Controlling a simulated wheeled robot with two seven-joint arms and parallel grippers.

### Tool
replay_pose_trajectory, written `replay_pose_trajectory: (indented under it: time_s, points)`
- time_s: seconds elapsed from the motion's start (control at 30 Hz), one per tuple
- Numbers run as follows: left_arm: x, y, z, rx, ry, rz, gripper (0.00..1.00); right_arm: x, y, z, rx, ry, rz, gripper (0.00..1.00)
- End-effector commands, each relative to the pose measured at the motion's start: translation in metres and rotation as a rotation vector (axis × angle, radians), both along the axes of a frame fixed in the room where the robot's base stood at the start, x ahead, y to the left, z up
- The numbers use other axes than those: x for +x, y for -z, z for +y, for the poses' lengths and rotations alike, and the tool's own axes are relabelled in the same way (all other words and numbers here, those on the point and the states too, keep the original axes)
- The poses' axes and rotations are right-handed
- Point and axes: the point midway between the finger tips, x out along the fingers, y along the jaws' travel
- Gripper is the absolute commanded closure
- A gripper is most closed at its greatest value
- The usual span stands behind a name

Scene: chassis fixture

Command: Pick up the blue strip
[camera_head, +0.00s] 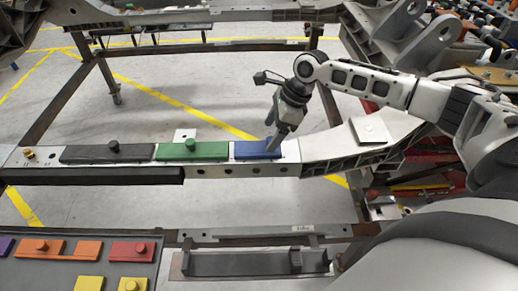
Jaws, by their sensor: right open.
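The blue strip (256,150) lies flat on the long grey chassis beam (220,170), at the right end of a row of strips. My right gripper (276,143) is at the blue strip's right part, pointing down. Its jaws are open and the fingertips cover part of the strip. Whether the fingers touch the strip cannot be told. My left gripper is not in the picture.
A green strip (191,150) and a dark grey strip (108,153) with knobs lie left of the blue one. A tray (60,262) with coloured pieces is at lower left. A dark grey channel piece (240,264) lies at bottom centre.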

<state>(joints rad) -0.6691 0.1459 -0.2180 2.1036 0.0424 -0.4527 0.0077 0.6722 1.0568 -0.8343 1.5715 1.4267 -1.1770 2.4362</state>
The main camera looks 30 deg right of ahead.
Motion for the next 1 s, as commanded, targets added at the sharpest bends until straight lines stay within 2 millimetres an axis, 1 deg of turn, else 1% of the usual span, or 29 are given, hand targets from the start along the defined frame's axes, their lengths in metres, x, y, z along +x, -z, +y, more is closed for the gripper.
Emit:
replay_pose_trajectory:
  time_s: [0.13,0.27,0.3,0.4,0.67,0.7,0.77,0.8,0.87,1.0]
  points:
    - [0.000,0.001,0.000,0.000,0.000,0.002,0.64,0.003,0.012,0.007,0.000,-0.002,0.000,0.24]
    - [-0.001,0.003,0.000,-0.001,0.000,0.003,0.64,0.008,0.029,0.018,0.001,-0.002,0.000,0.24]
    - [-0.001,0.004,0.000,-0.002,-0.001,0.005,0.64,0.009,0.035,0.019,0.001,-0.001,0.000,0.24]
    - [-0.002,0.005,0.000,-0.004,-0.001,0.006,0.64,0.011,0.044,0.022,-0.001,-0.001,-0.001,0.24]
    - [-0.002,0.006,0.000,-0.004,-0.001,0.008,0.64,0.012,0.046,0.023,-0.001,-0.001,-0.002,0.24]
    - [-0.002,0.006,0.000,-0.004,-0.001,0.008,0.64,0.012,0.046,0.023,-0.001,-0.001,-0.002,0.29]
    - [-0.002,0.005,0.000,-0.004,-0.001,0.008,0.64,0.012,0.046,0.023,-0.001,-0.001,-0.002,0.46]
    - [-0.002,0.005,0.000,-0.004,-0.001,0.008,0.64,0.012,0.046,0.023,-0.001,-0.001,-0.002,0.57]
    - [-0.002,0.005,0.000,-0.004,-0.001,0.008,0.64,0.012,0.046,0.023,-0.001,-0.001,-0.001,0.74]
    - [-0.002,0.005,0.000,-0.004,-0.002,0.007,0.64,0.012,0.046,0.023,-0.001,-0.001,-0.002,0.74]
